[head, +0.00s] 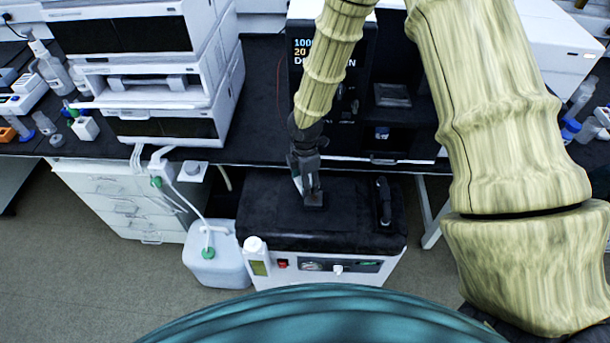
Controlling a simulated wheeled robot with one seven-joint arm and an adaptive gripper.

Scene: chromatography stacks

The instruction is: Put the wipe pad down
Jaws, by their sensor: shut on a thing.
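My gripper (308,182) points down over the black top of a low white cabinet (270,212). It is shut on a small dark grey piece (314,201), which looks like the wipe pad. The piece is at or just above the black surface; I cannot tell whether it touches. The fingers and the dark background hide much of its outline.
A black handle-shaped object (382,204) lies on the right of the cabinet top. A translucent jug (216,262) with tubing is on the left. The bench behind holds stacked instruments (150,80).

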